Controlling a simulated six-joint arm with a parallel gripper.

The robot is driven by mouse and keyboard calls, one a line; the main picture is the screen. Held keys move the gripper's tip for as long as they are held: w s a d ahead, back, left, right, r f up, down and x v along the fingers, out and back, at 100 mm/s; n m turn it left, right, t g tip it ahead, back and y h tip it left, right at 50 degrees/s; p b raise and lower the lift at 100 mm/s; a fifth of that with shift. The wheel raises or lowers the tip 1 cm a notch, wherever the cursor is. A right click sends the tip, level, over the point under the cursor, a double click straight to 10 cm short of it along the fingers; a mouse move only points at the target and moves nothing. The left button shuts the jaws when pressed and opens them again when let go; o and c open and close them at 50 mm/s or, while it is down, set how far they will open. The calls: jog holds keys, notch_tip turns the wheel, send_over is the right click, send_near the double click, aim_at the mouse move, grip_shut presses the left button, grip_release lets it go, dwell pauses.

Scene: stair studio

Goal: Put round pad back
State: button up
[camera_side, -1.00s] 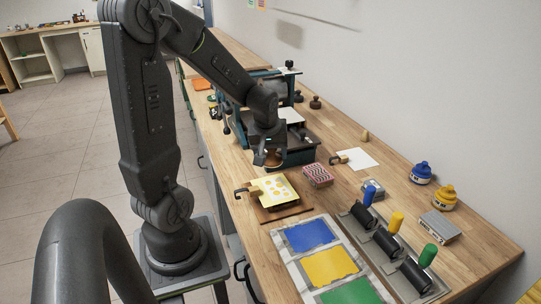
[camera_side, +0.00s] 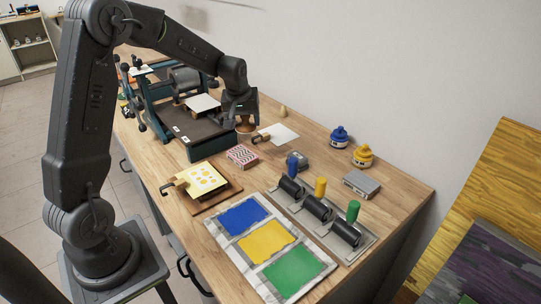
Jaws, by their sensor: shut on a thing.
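My gripper (camera_side: 243,120) is at the right side of the teal printing press, over the table. It is shut on a small brown round thing, seemingly the round pad (camera_side: 245,128), which shows just below the fingers. The fingers and wrist hide most of it. I cannot tell whether its underside touches the table.
The press (camera_side: 200,146) stands left of my gripper. A white sheet (camera_side: 284,133) with a wooden block (camera_side: 256,139) lies to the right, near a patterned box (camera_side: 242,156).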

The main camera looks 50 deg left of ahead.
jog(key=w+d+f+m, duration=0.1)
jog(key=w+d+m, duration=0.15)
jog(key=w, duration=0.55)
send_over(274, 152)
jog(key=shift+n, duration=0.25)
jog(key=f, duration=0.5)
jog(key=shift+s+d+f, duration=0.15)
jog(key=shift+s+d, duration=0.2)
jog(key=shift+s, duration=0.05)
jog(key=shift+f, duration=2.35)
jog(key=shift+f, duration=0.2)
jog(key=o, duration=1)
